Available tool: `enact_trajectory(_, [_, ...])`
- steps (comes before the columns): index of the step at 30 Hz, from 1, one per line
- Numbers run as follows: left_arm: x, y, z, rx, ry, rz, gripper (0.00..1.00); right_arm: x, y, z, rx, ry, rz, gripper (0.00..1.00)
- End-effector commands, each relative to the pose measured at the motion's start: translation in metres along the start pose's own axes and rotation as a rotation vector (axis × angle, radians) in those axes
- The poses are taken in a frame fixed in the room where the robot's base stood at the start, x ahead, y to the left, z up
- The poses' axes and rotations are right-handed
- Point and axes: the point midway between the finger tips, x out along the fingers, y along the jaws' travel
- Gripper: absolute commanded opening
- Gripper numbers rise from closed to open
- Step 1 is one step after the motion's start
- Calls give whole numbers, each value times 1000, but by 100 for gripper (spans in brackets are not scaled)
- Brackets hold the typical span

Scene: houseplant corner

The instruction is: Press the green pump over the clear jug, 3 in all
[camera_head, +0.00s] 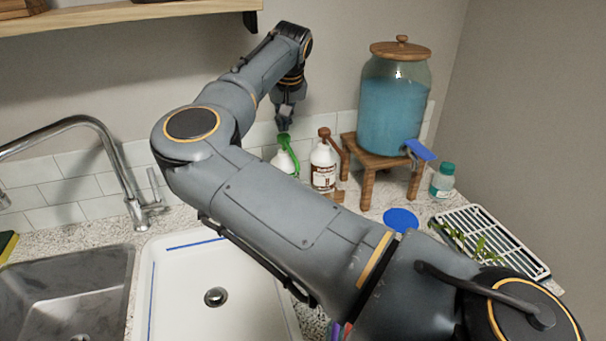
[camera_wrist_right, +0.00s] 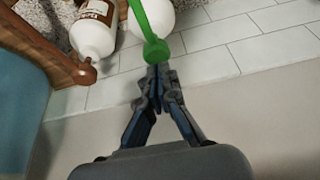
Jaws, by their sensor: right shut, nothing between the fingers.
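The green pump (camera_head: 287,146) tops a white bottle (camera_head: 284,162) standing at the back of the counter. It also shows in the right wrist view (camera_wrist_right: 154,46), its green spout pointing up the picture. My right gripper (camera_head: 284,126) is shut and empty, its fingertips right at the green pump head; in the right wrist view (camera_wrist_right: 157,74) they seem at or almost at it, and I cannot tell whether they touch. I see no clear jug under the green spout; my right arm covers the counter in front of the bottle. My left gripper is not in view.
A brown-pump bottle (camera_head: 323,168) stands close right of the green-pump bottle. Beyond it are a wooden stand (camera_head: 367,166) with a blue-filled dispenser (camera_head: 388,112), a teal bottle (camera_head: 442,182), a blue disc (camera_head: 401,220) and a rack (camera_head: 495,243). Left are a faucet (camera_head: 112,150) and sinks.

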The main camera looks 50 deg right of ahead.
Motion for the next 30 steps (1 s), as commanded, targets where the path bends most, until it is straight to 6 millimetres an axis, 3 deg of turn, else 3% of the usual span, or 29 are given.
enact_trajectory(14, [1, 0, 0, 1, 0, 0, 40, 0, 0, 0, 0, 2, 0, 0])
enact_trajectory(30, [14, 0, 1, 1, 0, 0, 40, 18, 0, 7, 0, 2, 0, 0])
